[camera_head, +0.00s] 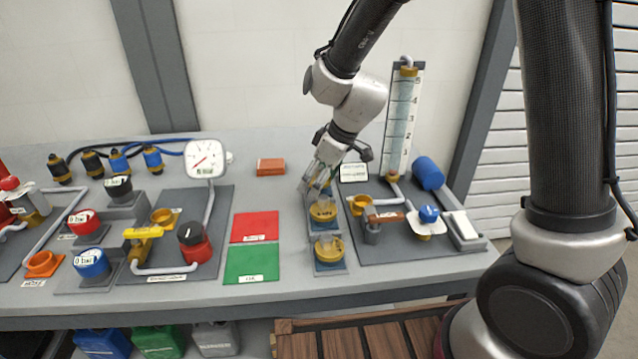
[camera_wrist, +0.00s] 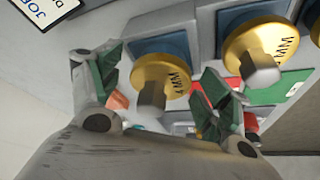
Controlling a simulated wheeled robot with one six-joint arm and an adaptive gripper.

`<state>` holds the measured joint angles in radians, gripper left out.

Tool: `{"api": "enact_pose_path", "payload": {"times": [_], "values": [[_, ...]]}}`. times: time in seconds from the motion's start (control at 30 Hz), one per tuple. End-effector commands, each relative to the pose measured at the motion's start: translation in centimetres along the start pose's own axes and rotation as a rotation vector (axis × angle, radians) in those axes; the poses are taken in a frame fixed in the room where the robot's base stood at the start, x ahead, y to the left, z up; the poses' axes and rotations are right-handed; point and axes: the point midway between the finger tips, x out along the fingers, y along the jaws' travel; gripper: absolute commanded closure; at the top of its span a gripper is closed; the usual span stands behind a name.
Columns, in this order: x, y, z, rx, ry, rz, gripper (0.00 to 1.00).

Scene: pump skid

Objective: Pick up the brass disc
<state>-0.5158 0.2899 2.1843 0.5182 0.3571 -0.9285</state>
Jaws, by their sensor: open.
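My gripper (camera_head: 321,186) is open just above the far disc in the head view. In the wrist view my gripper (camera_wrist: 157,88) has its fingers either side of the left disc's knob (camera_wrist: 151,101), with nothing gripped. I cannot tell whether a finger touches the disc.
A red mat (camera_head: 254,227) and a green mat (camera_head: 252,264) lie left of the discs. A grey plate (camera_head: 420,241) with a tall scaled tube (camera_head: 401,125) and fittings stands close on the right. A gauge (camera_head: 205,159) and valves crowd the left.

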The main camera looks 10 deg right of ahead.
Motion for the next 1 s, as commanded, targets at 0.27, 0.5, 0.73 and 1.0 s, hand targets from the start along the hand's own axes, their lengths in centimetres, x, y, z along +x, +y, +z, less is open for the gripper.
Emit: {"api": "enact_pose_path", "payload": {"times": [0.27,0.5,0.73,1.0], "values": [[0.0,0.0,0.0,0.000,0.000,0.000,0.59],[-0.1,0.0,0.0,0.000,0.000,0.000,0.77],[-1.2,0.0,-0.6,-0.002,0.005,0.002,0.77],[-6.4,0.1,-2.7,-0.001,0.005,0.002,0.77]]}}
